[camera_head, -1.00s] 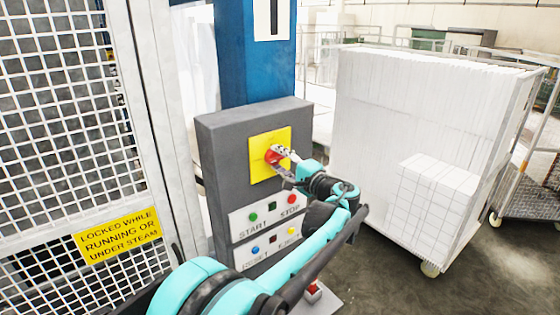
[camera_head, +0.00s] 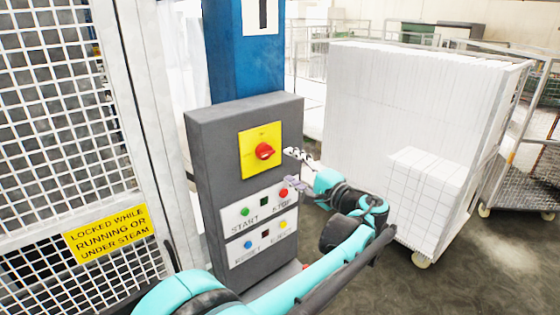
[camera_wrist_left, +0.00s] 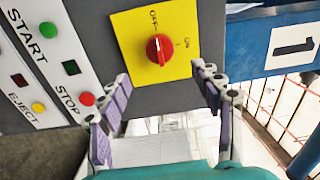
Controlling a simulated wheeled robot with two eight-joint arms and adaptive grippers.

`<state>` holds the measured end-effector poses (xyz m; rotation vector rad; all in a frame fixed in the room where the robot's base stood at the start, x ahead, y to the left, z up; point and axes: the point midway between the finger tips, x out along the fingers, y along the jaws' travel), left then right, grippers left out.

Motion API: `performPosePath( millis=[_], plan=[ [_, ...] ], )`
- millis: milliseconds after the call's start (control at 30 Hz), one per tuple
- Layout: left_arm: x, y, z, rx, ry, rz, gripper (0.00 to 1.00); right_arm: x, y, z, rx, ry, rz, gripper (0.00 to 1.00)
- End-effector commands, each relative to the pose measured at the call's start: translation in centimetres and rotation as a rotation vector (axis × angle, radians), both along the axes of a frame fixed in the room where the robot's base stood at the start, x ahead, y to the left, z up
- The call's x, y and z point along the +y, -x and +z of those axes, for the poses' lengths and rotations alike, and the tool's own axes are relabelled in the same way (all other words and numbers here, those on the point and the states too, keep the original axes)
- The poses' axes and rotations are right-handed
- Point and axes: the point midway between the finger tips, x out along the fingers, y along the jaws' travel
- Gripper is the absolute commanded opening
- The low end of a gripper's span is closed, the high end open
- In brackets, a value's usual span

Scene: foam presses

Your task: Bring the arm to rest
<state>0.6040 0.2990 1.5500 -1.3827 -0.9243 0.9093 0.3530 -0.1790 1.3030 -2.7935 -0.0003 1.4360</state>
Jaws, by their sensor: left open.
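My left gripper (camera_head: 293,169) is open and empty, just right of the grey control box (camera_head: 215,140) in the head view. In the left wrist view its two fingers (camera_wrist_left: 160,100) are spread apart, with the red rotary switch (camera_wrist_left: 159,47) on its yellow plate (camera_wrist_left: 125,25) beyond them. The red switch (camera_head: 264,151) is clear of the fingers. My left arm (camera_head: 335,262) reaches in from the bottom of the head view. My right gripper is not in view.
Below the switch are START (camera_head: 245,212), STOP (camera_head: 283,193), RESET and EJECT buttons. A mesh guard (camera_head: 60,130) with a yellow sign (camera_head: 107,233) stands at left. A cart of white foam blocks (camera_head: 410,120) stands at right. Grey floor between box and cart is open.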

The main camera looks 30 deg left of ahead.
Motion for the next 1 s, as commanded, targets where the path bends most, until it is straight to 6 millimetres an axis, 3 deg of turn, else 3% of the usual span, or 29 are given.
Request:
performPosePath(
  millis=[233,767,867,967,1000],
  plan=[
    [-2.0,0.9,0.0,0.0,0.0,0.0,0.65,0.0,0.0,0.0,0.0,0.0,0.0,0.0],
    [-1.8,1.2,-0.7,0.004,0.016,0.0,0.65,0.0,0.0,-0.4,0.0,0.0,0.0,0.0],
    [-0.9,2.5,-3.9,0.022,0.089,-0.01,0.65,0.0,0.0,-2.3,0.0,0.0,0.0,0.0],
    [0.2,5.1,-9.8,0.05,0.239,-0.031,0.65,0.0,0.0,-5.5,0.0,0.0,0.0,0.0],
    [0.5,6.4,-12.8,0.06,0.313,-0.042,0.65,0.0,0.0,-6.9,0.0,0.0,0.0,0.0]
  ],
)
